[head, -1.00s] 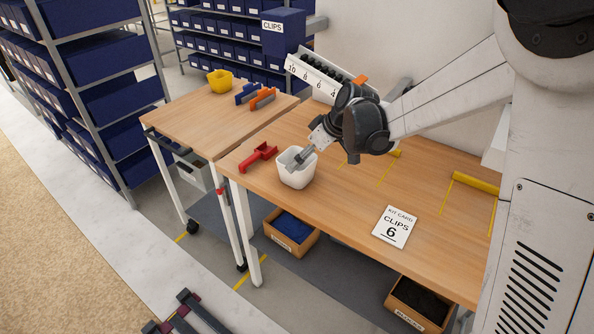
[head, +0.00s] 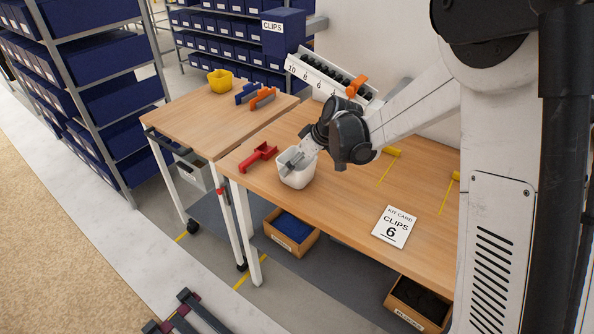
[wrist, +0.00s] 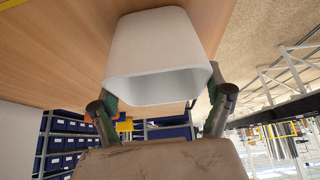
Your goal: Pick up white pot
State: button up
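The white pot (head: 296,178) stands upright near the left end of the long wooden table. My gripper (head: 294,162) is at the pot, tilted down, with a grey finger showing across its rim. In the wrist view the white pot (wrist: 160,42) appears upside down with its open mouth toward me. There my gripper (wrist: 164,88) has one finger at each side of the pot's rim. The fingers are spread about the pot's width; I cannot see firm contact on either side.
A red clamp-like tool (head: 258,157) lies just left of the pot. A kit card reading "CLIPS 6" (head: 395,227) lies to the right. A side table holds a yellow bin (head: 220,81) and blue and orange tools (head: 262,98). A numbered rack (head: 330,80) stands behind.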

jog(key=c, duration=0.3)
jog(key=shift+r, duration=0.1)
jog(key=shift+c, duration=0.2)
